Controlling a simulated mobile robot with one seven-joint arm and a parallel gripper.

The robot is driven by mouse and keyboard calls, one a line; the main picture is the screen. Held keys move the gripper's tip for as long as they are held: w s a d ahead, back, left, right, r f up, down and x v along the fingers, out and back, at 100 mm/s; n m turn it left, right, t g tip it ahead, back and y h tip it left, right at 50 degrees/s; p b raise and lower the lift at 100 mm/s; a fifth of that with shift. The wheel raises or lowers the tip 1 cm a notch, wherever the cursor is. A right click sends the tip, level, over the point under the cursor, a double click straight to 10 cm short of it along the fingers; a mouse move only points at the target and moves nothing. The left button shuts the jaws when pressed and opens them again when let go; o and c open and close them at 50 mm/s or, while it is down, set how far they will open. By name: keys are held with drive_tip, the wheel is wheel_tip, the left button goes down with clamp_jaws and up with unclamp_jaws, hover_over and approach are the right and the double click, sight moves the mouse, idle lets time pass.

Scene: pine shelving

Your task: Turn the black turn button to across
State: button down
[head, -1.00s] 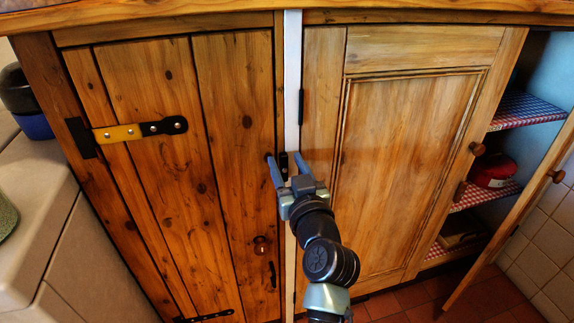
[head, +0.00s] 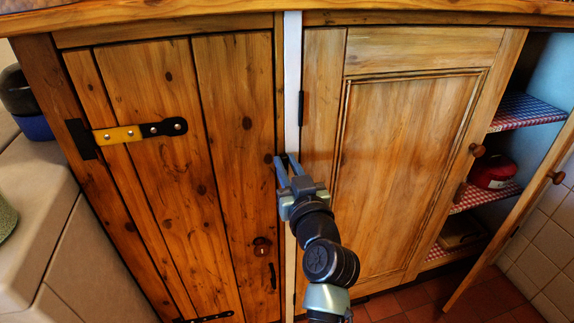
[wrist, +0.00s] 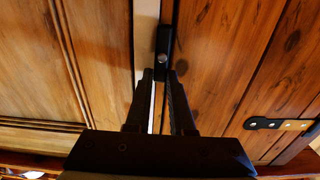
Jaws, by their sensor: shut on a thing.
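The black turn button (wrist: 163,47) shows in the wrist view as a small dark upright bar with a pale screw head. It lies lengthwise along the narrow strip at the edge of the left plank door (head: 235,120). My gripper (head: 285,161) is shut on the button, with a finger on each side of its end. In the head view the fingers and their shadow cover most of the button. In the wrist view the fingertips (wrist: 160,74) come up to its lower end, and the exact contact is hard to see.
A white strip (head: 292,80) runs between the plank door and the paler panelled door (head: 405,150). A door at the far right stands open, with a wooden knob (head: 556,177) and lined shelves (head: 525,108) behind it. A counter (head: 50,200) is at left.

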drive_tip(key=shift+w+d+f+m+p, duration=0.15)
drive_tip(key=shift+d+f+m+p, duration=0.4)
drive_tip(key=shift+m, duration=2.4)
drive_tip(key=shift+w+d+f+m+p, duration=0.1)
drive_tip(key=shift+d+f+m+p, duration=0.35)
drive_tip(key=shift+m, duration=2.45)
drive_tip(key=shift+w+d+f+m+p, duration=0.25)
drive_tip(key=shift+m+p, duration=0.5)
drive_tip(key=shift+m, duration=2.2)
drive_tip(key=shift+s+f, duration=0.1)
drive_tip(key=shift+f, duration=0.05)
drive_tip(key=c, duration=0.8)
unclamp_jaws()
drive_tip(key=shift+s, duration=0.1)
